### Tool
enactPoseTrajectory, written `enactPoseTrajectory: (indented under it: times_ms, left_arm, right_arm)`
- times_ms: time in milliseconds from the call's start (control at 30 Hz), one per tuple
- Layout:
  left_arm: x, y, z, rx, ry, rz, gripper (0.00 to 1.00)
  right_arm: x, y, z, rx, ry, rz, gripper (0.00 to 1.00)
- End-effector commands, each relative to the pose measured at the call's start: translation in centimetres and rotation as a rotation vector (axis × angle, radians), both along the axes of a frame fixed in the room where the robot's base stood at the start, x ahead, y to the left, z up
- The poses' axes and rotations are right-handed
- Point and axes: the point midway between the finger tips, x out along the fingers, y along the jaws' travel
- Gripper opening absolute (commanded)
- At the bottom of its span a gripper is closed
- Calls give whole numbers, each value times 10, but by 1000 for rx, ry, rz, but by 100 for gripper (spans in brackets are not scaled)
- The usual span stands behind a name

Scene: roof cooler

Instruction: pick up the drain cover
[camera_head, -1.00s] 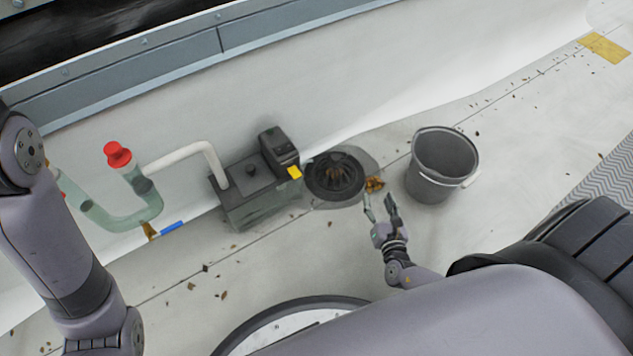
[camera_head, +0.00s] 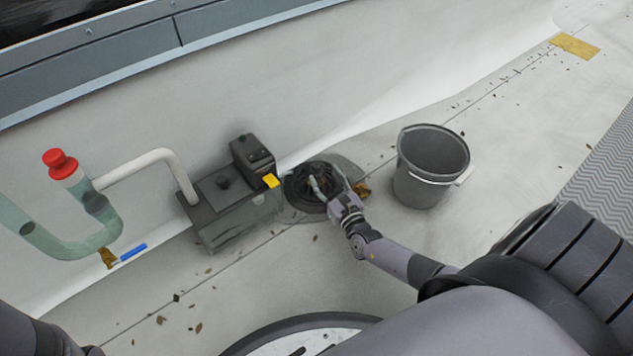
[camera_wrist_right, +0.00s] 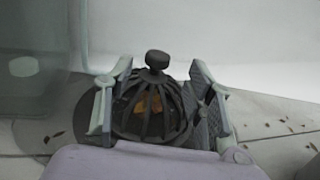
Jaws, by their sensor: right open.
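The drain cover (camera_head: 312,183) is a dark domed cage with ribs and a round knob on top. It sits in the round drain on the pale roof floor, beside the grey box. It also shows in the right wrist view (camera_wrist_right: 157,105), with brown leaves behind its ribs. My right gripper (camera_head: 328,188) is over the drain cover and hides part of it. In the right wrist view my right gripper (camera_wrist_right: 160,108) is open, with one finger on each side of the dome. I cannot tell whether the fingers touch it. My left gripper is not in view.
A grey bucket (camera_head: 430,165) stands right of the drain. A grey box (camera_head: 235,200) with a white pipe stands left of it, close by. A clear pipe with a red cap (camera_head: 60,163) is further left. Leaves lie scattered on the floor.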

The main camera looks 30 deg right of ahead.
Motion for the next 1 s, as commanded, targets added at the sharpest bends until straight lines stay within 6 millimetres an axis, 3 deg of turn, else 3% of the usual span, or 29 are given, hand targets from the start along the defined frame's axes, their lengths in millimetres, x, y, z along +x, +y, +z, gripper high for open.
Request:
enactPoseTrajectory:
  times_ms: [167, 500, 767, 1000]
  left_arm:
    - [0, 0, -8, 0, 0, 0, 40]
    - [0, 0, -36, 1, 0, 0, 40]
    - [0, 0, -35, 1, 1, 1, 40]
    - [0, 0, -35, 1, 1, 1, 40]
  right_arm:
    - [12, -2, -1, 2, -1, -2, 49]
    - [56, -6, 3, 2, -1, -2, 49]
    - [58, -6, 5, 1, 2, 0, 49]
    - [58, -6, 5, 1, 1, 0, 34]
